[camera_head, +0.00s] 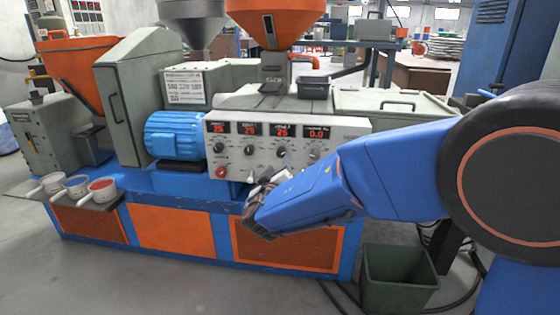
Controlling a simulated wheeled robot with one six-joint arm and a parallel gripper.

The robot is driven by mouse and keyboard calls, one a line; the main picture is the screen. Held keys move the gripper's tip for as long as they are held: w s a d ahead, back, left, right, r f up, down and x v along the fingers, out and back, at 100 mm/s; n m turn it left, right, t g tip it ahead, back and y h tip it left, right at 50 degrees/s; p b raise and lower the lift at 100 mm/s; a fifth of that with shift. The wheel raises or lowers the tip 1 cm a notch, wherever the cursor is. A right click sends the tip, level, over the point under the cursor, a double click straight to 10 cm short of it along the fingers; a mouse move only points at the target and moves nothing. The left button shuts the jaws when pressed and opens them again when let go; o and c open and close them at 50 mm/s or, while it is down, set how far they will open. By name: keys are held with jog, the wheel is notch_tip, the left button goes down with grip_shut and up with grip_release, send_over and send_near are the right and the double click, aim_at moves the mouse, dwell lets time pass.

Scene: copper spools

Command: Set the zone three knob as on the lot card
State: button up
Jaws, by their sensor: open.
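The control panel (330,133) is a pale plate on the front of the machine. It carries a row of dark knobs under red displays. The third knob from the left (281,152) sits under the third display (282,132), which seems to read 25. A white card (187,86) with printed lines and larger numbers stands on the machine at the panel's upper left; its text is too small to read surely. My gripper (257,188) is open, in front of the panel's lower edge, below and left of the third knob. It appears empty and apart from the knob.
A red button (221,172) is at the panel's lower left. A blue motor (175,135) is left of the panel. A small dark tray (313,87) sits on top of the machine. A green bin (398,280) stands on the floor at the right, with cables around it.

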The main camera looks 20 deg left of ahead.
jog(key=v, duration=0.9)
jog(key=shift+d, duration=0.15)
jog(key=w+d+r+m+g+h, duration=0.1)
jog(key=w+d+m+h, duration=0.15)
jog(key=d, duration=0.75)
jog(key=w+d+m+g+h, duration=0.1)
jog(key=d+h, duration=0.2)
jog(key=d, duration=0.7)
jog(key=w+d+r+m+g+h, duration=0.1)
jog(key=w+d+m+h, duration=0.15)
jog(key=d, duration=0.75)
jog(key=s+d+f+m+g+h, duration=0.1)
jog(key=s+d+g+h, duration=0.2)
jog(key=d, duration=0.7)
jog(key=s+d+f+m+g, duration=0.1)
jog(key=s+d+g, duration=0.25)
jog(key=d, duration=0.65)
jog(key=s+d+f+m+g+y, duration=0.1)
jog(key=s+d+f+g, duration=0.1)
jog(key=s+d, duration=0.6)
jog(key=s+f+m+y, duration=0.1)
jog(key=s+y, duration=0.1)
jog(key=s, duration=0.6)
jog(key=s+f+y, duration=0.2)
jog(key=s+y, duration=0.1)
jog(key=s, duration=0.4)
jog(key=shift+s+a+f+m+g, duration=0.3)
jog(key=shift+s+a+m+g, duration=0.05)
jog(key=shift+a+m+g, duration=0.1)
